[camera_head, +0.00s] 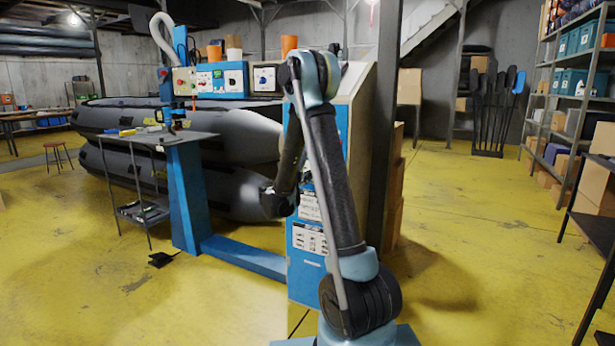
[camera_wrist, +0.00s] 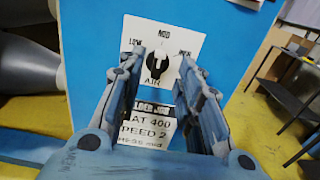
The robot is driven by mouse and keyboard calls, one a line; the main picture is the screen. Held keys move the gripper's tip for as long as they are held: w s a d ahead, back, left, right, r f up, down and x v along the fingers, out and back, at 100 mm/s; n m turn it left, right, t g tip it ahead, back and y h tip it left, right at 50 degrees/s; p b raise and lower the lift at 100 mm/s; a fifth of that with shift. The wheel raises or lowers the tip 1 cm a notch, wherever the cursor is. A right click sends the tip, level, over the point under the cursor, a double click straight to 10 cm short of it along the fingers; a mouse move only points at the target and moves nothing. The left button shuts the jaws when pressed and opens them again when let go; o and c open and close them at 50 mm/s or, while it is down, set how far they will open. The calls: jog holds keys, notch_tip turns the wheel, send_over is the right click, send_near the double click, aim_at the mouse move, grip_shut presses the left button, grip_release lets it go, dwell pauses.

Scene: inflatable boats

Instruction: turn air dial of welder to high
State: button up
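The welder's air dial (camera_wrist: 157,66) is a small black knob on a white plate marked LOW, MOD, HIGH and AIR, on a blue panel (camera_wrist: 95,15) in the wrist view. The exact direction of its pointer is hard to tell. My gripper (camera_wrist: 160,56) is open, with one finger to the left and one to the right of the dial. Contact with the knob cannot be made out. In the head view, the blue welder cabinet (camera_head: 304,262) stands behind my arm, which hides the dial.
A dark work table (camera_head: 140,140) with tools stands left of the welder's blue column (camera_head: 187,195). Grey inflatable boats (camera_head: 240,135) lie behind it. A dark post (camera_head: 384,120) and cardboard boxes (camera_head: 395,200) stand right of the cabinet. Yellow floor at right is mostly clear.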

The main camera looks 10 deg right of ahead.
jog(key=shift+x, duration=2.85)
grip_shut()
